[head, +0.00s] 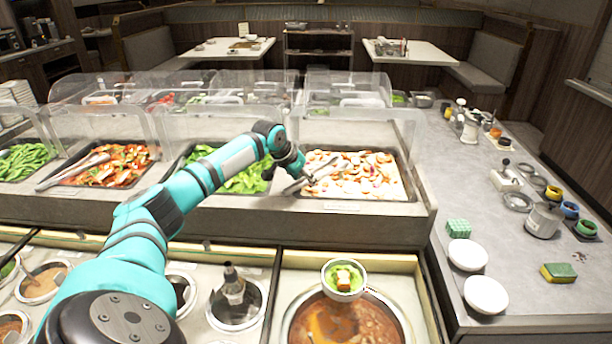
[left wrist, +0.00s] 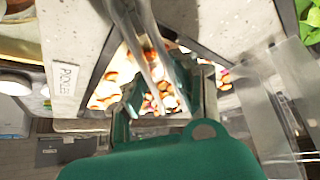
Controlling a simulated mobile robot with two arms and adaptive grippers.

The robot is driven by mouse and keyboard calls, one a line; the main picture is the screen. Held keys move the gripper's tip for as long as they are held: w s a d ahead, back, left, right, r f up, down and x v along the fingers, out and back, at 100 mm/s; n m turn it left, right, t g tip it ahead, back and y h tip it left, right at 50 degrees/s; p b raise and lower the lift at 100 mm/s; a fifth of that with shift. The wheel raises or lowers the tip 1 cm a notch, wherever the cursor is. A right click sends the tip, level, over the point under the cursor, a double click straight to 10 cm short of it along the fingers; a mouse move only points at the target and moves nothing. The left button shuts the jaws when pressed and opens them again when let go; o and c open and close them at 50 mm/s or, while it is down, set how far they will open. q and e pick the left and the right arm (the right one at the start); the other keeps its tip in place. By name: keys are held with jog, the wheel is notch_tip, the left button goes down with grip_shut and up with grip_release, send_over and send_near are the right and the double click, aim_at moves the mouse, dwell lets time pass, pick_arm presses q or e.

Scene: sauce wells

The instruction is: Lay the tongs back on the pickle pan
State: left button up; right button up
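The pickle pan (head: 408,190) is at the right end of the far counter, full of pale and reddish slices. It also shows in the left wrist view (left wrist: 100,62), beside a label. The metal tongs (head: 322,170) lie slanted over its left edge, with their tips over the slices. In the left wrist view the tongs (left wrist: 143,45) run down from the top toward the space between my fingers. My left gripper (head: 284,172) is at the tongs' near end, and its fingers look spread, with slices visible between them. Exact finger contact is hidden. My right gripper is not in view.
Clear guards (head: 385,120) stand behind the pans. A pan of green leaves (head: 245,181) is left of the pickles. A small filled bowl (head: 343,280) is over the soup pot (head: 400,322) in front. White bowls (head: 467,255) stand on the right counter.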

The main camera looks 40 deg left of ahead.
pick_arm(q)
jog(key=shift+s+d+f, duration=0.1)
jog(key=shift+d+f, duration=0.05)
jog(key=shift+f, duration=0.45)
jog(key=o, duration=0.6)
jog(key=shift+d+f, duration=0.1)
jog(key=shift+f, duration=0.1)
jog(key=shift+c, duration=0.2)
jog(key=shift+f, duration=0.1)
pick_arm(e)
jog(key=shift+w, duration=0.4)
pick_arm(q)
jog(key=b+v, duration=0.1)
jog(key=v, duration=0.3)
jog(key=b+v, duration=0.1)
jog(key=v, duration=0.4)
jog(key=w+b+v, duration=0.1)
jog(key=v, duration=0.3)
jog(key=shift+r, duration=0.55)
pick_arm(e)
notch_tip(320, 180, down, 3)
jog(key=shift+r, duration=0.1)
